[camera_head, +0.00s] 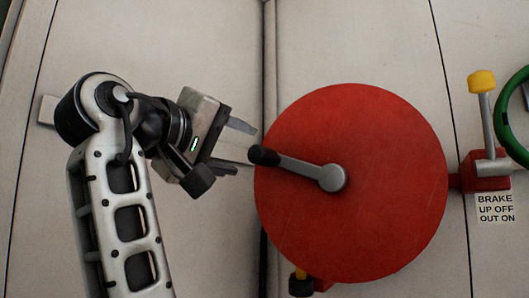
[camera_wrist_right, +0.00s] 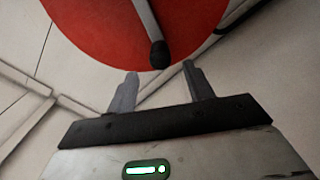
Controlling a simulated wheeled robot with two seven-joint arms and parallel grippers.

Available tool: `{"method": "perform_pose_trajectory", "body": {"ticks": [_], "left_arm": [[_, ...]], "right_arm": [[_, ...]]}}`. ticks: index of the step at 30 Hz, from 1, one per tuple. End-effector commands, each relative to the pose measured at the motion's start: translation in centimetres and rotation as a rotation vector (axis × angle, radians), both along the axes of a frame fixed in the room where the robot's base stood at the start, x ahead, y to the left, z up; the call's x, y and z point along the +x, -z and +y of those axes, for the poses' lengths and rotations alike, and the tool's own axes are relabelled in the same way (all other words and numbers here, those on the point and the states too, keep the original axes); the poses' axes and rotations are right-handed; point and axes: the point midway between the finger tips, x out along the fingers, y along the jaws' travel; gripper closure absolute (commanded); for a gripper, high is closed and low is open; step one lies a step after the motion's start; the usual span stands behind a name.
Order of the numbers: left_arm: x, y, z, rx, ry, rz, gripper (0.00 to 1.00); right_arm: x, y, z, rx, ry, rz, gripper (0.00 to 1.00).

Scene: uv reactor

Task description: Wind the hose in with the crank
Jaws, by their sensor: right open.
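The crank (camera_head: 300,168) is a grey arm on a hub in front of a large red disc (camera_head: 375,225). It points left and slightly up, and its black handle (camera_head: 264,156) lies at the disc's left edge. My right gripper (camera_head: 245,149) is open and empty just left of the handle, its fingers towards it. In the right wrist view the handle (camera_wrist_right: 159,55) is just beyond the gap between the open fingertips (camera_wrist_right: 160,72); the fingers do not appear to grip it. I cannot make out the hose. My left gripper is not in view.
A brake lever (camera_head: 487,120) with a yellow knob stands upright at the right, above a label (camera_head: 495,208) reading "BRAKE UP OFF OUT ON". A green ring (camera_head: 503,117) is at the right edge. A small yellow and black part (camera_head: 301,284) shows below the disc. Pale panels lie behind.

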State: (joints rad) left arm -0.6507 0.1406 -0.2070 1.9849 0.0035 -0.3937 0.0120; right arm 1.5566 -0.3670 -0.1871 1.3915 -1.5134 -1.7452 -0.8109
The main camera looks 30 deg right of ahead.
Motion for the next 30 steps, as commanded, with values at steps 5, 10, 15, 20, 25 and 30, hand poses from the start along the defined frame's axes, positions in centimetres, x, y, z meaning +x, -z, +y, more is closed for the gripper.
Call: {"method": "perform_pose_trajectory", "body": {"ticks": [5,10,15,20,25,30], "left_arm": [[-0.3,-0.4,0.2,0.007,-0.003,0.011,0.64],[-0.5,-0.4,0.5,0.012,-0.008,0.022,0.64],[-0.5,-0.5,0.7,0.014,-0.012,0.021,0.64],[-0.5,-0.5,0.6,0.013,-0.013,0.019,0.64],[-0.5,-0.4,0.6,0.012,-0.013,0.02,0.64],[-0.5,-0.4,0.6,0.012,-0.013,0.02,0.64]], "right_arm": [[1.5,-0.2,-3.7,0.001,0.004,0.0,0.48],[2.6,-0.1,-6.3,0.001,0.002,0.001,0.48],[3.2,-0.1,-7.7,0.0,0.0,0.0,0.48],[3.3,0.0,-8.1,0.001,-0.001,0.0,0.48],[3.3,0.0,-8.0,0.0,-0.001,0.0,0.48],[3.3,0.0,-8.0,0.0,-0.001,0.0,0.9]]}}
